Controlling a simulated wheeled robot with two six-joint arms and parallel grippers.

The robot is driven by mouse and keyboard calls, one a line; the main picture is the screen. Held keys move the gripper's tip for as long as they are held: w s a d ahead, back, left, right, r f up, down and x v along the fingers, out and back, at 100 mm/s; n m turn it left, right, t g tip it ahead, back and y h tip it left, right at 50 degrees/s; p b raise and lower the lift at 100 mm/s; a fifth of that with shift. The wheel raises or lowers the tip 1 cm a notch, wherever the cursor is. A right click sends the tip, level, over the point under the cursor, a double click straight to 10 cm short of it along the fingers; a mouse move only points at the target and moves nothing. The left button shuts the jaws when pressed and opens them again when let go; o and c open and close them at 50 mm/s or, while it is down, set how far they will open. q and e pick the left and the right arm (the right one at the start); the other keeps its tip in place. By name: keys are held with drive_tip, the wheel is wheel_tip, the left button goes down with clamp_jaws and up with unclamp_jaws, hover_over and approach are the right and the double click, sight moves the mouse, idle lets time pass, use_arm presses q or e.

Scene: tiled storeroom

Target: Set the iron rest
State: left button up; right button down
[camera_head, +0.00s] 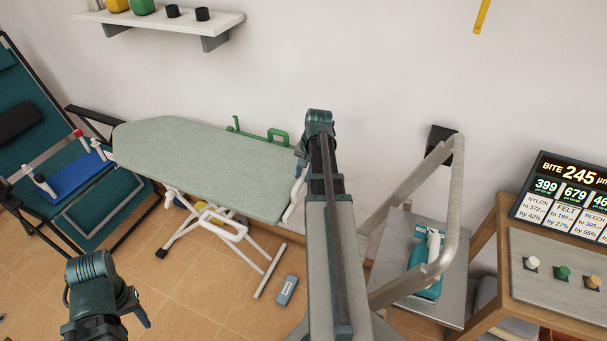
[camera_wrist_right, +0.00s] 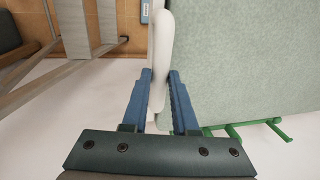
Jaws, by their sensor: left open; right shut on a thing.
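The ironing board (camera_head: 200,160) has a pale green cover and stands against the wall on white legs. The white iron rest (camera_head: 296,196) is a rounded bar at its right end, partly hidden by my right arm. In the right wrist view, my right gripper (camera_wrist_right: 160,76) is shut on the white iron rest (camera_wrist_right: 162,40), with a blue finger on each side, beside the board's edge. My left gripper (camera_head: 138,312) is at the lower left of the head view, open and away from the board; its fingers are mostly hidden.
A wooden table (camera_head: 530,313) with a display (camera_head: 570,200) is farther right. A teal lounger (camera_head: 105,210) stands at the left. A green bracket (camera_head: 262,136) is at the board's back edge.

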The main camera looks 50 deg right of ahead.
idle(0.8)
drive_tip(key=s+d, duration=0.3)
drive_tip(key=s, duration=0.6)
drive_tip(key=s+d, duration=0.3)
drive_tip(key=s, duration=0.6)
drive_tip(key=shift+d, duration=0.35)
drive_tip(key=c, duration=0.7)
unclamp_jaws()
drive_tip(key=shift+s, duration=0.2)
drive_tip(key=shift+w, duration=0.1)
drive_tip(key=shift+r, duration=0.1)
drive_tip(key=s+r+p, duration=0.1)
drive_tip(key=r+p, duration=0.8)
drive_tip(key=s+d+r+p, duration=0.1)
drive_tip(key=r+p, duration=0.3)
drive_tip(key=shift+s+r+p, duration=0.2)
drive_tip(key=shift+s+p, duration=0.1)
